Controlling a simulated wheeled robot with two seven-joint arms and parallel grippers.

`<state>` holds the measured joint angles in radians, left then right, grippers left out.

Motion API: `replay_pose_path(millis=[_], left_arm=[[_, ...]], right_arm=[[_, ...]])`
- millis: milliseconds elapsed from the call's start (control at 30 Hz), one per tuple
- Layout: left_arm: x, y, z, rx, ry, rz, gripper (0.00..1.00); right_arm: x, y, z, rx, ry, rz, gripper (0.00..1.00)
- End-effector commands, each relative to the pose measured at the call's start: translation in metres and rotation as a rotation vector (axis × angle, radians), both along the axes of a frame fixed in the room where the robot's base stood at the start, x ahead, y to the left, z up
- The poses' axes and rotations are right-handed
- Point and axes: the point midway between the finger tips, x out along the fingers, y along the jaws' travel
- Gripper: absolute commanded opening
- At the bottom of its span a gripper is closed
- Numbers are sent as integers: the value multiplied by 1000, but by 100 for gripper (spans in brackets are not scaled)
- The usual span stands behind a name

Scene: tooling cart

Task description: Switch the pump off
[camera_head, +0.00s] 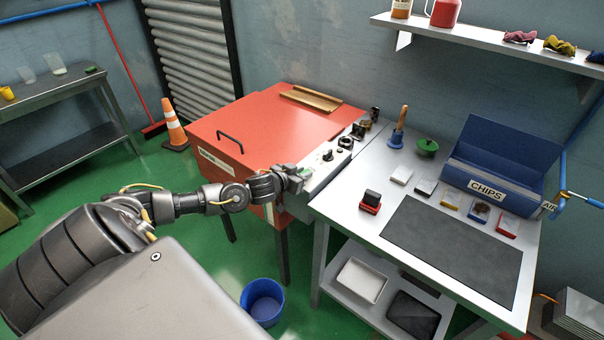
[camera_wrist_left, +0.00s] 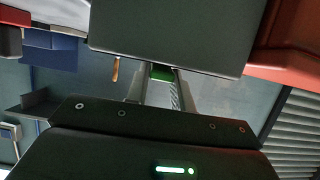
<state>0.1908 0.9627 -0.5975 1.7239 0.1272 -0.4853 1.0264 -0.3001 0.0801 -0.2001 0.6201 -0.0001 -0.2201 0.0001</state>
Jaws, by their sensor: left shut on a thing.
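The red cabinet (camera_head: 270,135) has a pale control strip (camera_head: 326,166) along its right side, with several black knobs and fittings (camera_head: 328,154) on it. My left gripper (camera_head: 299,176) is at the near end of this strip. In the left wrist view its two fingers (camera_wrist_left: 155,88) are shut on a small green part (camera_wrist_left: 162,72), mostly hidden by a dark grey box-like face (camera_wrist_left: 170,30). A bit of green also shows at the fingertips in the head view. I cannot read any pump label or the switch's position. My right gripper is not in view.
A metal bench with a dark mat (camera_head: 455,245), a blue CHIPS bin (camera_head: 505,160), a black-and-red block (camera_head: 371,200) and small trays stands to the right. A blue bucket (camera_head: 263,301) is on the green floor below. An orange cone (camera_head: 174,130) stands behind left.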

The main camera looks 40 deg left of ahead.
Motion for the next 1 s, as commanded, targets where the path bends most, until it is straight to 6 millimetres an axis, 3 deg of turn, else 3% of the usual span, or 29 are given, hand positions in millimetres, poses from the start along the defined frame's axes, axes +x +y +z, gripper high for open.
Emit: replay_pose_path(millis=[133, 400, 833, 867, 1000], left_arm=[[-2, -2, -14, -4, -88, -2, 1], [-4, -1, -13, 1, -309, -1, 1], [-5, 0, -7, 8, -356, 0, 1], [-5, 0, -7, 8, -356, 0, 28], [-5, 0, -7, 8, -356, 0, 45]], right_arm=[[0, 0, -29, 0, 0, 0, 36], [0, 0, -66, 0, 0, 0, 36], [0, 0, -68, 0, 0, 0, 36], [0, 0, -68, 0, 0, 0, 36], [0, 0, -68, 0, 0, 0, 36]])
